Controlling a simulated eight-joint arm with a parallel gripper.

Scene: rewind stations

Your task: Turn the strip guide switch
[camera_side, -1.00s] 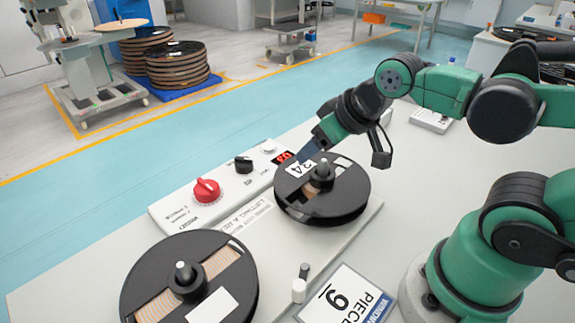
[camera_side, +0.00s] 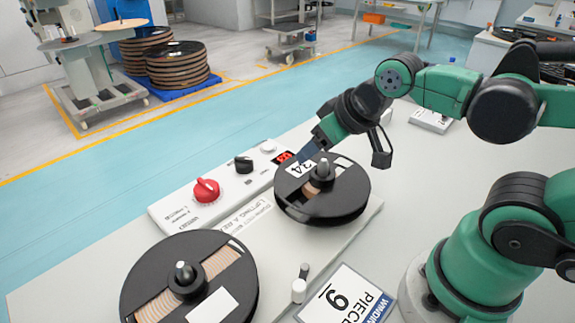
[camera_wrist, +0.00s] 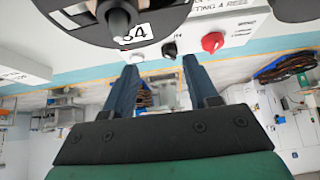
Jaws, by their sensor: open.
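The control panel (camera_side: 225,178) carries a red knob (camera_side: 206,190), a small black knob (camera_side: 243,165) and a white round button (camera_side: 268,146). I cannot read which control is labelled as the strip guide switch. In the wrist view the black knob (camera_wrist: 169,49) lies between my fingers in the picture, beyond their tips, and the red knob (camera_wrist: 212,41) is right of it. My gripper (camera_wrist: 160,70) is open and empty. In the side view my gripper (camera_side: 307,152) is over the far edge of the right reel, right of the black knob and apart from it.
The right black reel (camera_side: 345,200) is close under my gripper. A second reel (camera_side: 135,300) is at the front left. A small red display (camera_side: 284,157) is by the button. A white post (camera_side: 299,290) and a printed card (camera_side: 345,297) are in front.

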